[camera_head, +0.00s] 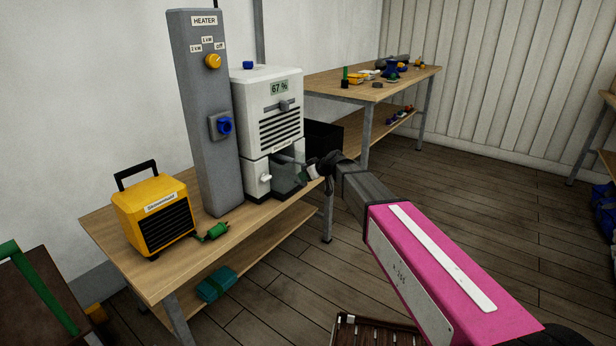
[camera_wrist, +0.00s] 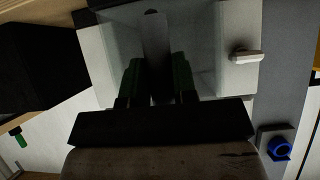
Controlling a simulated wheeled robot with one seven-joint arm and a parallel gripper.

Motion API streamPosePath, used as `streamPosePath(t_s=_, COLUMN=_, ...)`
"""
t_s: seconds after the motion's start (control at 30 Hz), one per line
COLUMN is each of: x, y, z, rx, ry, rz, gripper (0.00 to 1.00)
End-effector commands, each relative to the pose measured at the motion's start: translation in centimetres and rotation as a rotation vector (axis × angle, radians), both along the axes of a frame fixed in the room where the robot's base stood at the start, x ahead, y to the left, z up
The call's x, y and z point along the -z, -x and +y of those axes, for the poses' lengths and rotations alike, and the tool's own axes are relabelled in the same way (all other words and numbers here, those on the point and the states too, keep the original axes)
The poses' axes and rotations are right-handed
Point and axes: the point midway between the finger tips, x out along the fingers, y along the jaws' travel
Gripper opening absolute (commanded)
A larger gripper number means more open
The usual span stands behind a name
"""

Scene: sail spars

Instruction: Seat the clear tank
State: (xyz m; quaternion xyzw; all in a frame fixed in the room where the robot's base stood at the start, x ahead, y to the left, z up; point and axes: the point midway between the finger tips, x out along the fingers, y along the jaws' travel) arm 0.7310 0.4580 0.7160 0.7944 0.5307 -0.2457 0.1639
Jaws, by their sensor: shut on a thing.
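The clear tank (camera_head: 289,174) is a smoky see-through box in the lower front of the white dehumidifier (camera_head: 268,105), whose display reads 67 %. In the wrist view the tank (camera_wrist: 205,50) spans the opening, with a grey upright handle (camera_wrist: 157,55) at its middle. My gripper (camera_wrist: 157,84) has its green-lined fingers on either side of this handle and is shut on it. In the head view my gripper (camera_head: 314,170) is at the tank's front, partly hidden by my wrist. I cannot tell how deep the tank sits.
A grey heater post (camera_head: 205,120) with an orange knob and blue socket stands left of the dehumidifier. A yellow heater (camera_head: 155,210) and green plug (camera_head: 216,231) are on the wooden bench (camera_head: 170,262). A black bin (camera_head: 322,140) is behind right. The floor to the right is mostly clear.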

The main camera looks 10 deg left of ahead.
Motion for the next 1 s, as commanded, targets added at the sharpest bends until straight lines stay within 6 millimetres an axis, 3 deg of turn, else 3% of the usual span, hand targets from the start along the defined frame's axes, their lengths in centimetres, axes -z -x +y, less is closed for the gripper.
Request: streamPosePath(t_s=1.0, x=0.0, y=-1.7, z=4.1, rx=0.000, ry=-0.001, rz=0.000, gripper=0.00)
